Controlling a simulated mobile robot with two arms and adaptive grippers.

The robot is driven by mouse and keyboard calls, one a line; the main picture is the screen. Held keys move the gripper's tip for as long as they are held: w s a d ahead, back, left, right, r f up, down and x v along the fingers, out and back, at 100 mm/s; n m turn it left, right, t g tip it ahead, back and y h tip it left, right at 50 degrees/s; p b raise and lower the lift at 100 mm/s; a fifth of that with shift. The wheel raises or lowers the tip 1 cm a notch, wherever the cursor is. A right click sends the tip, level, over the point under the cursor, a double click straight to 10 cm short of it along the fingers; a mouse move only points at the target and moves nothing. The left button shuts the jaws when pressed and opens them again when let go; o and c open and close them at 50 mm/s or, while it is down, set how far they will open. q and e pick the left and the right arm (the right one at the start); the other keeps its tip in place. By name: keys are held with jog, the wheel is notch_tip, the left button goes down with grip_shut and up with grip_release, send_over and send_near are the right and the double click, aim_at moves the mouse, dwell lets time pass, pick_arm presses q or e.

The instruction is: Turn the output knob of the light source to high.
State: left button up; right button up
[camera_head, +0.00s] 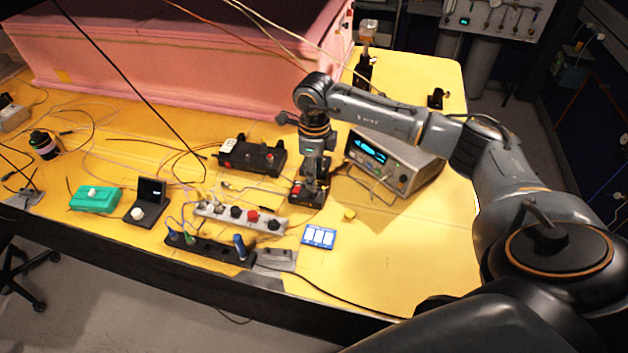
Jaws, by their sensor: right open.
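My right arm reaches in from the right, and its open gripper (312,180) points down over a small black box (300,197) with a red part on its top. The fingers hide much of this box, and I cannot tell whether they touch it. Just left of it is a wider black box (240,158) with a red knob or button. I cannot tell which box is the light source, nor read any knob setting. My left gripper is not in view.
A grey instrument (408,165) with a lit cyan display stands right of the gripper. Power strips (240,214), a teal box (95,198), a small black device (148,207) and loose cables lie to the left. The pink foam enclosure (190,60) is behind. The yellow table's front right (400,260) is clear.

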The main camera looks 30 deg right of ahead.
notch_tip(320, 180, down, 5)
jog(key=shift+w+f+p, duration=0.15)
jog(key=shift+p, duration=0.45)
jog(key=shift+w+f, duration=0.1)
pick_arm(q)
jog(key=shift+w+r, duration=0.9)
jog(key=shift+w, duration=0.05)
pick_arm(e)
grip_shut()
